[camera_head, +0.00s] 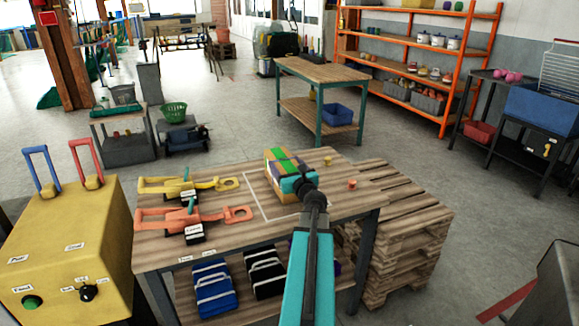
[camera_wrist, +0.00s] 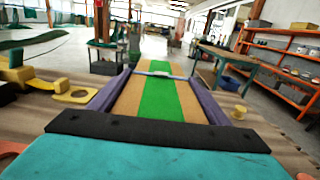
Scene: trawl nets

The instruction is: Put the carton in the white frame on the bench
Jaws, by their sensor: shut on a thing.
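The carton (camera_head: 275,154) is a box with tan and green stripes, at the back middle of the bench (camera_head: 345,208). My gripper (camera_head: 289,168) is shut on it from the near side. In the wrist view the carton (camera_wrist: 158,100) lies lengthwise between the two purple fingers of my gripper (camera_wrist: 158,78). The white frame (camera_head: 252,190) is a thin outline on the bench top. Its left side shows beside the carton; the carton and my arm hide much of its right part. I cannot tell whether the carton touches the bench.
A yellow tool (camera_head: 180,184) and an orange tool (camera_head: 190,217) lie left of the frame. A small yellow peg (camera_head: 327,160) and a red peg (camera_head: 352,184) stand on the right. A yellow cabinet (camera_head: 75,245) is at left, stacked pallets (camera_head: 405,240) at right.

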